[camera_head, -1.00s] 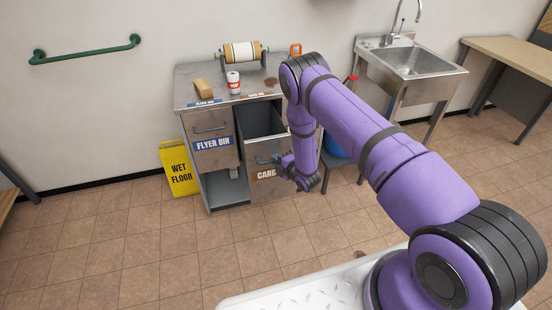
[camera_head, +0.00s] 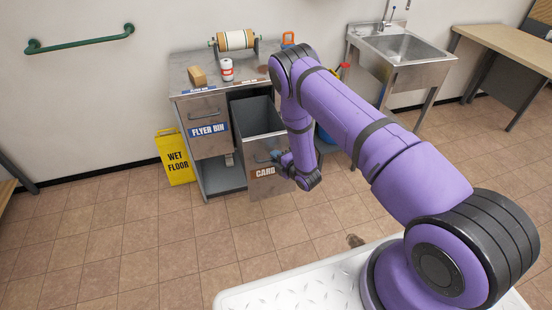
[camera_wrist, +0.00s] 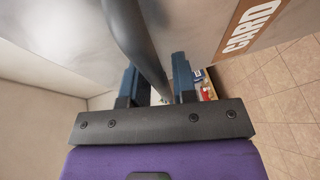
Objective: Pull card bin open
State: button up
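The card bin (camera_head: 264,184), a grey metal drawer with an orange-brown "CARD" label (camera_head: 265,172), is pulled well out of the cabinet, its open top and empty-looking inside showing. My gripper (camera_head: 281,158) is at the top of its front panel, partly hidden by my wrist. The label (camera_wrist: 252,25) shows at upper right there.
The flyer bin (camera_head: 208,133) is shut, left of the card bin. A yellow wet-floor sign (camera_head: 174,157) stands left of the cabinet. A sink (camera_head: 402,55) is at right.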

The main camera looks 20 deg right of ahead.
jog(key=shift+o, duration=0.9)
jog(key=v, duration=1)
jog(key=shift+s+d, duration=0.2)
jog(key=shift+s, duration=0.15)
jog(key=shift+r, duration=0.1)
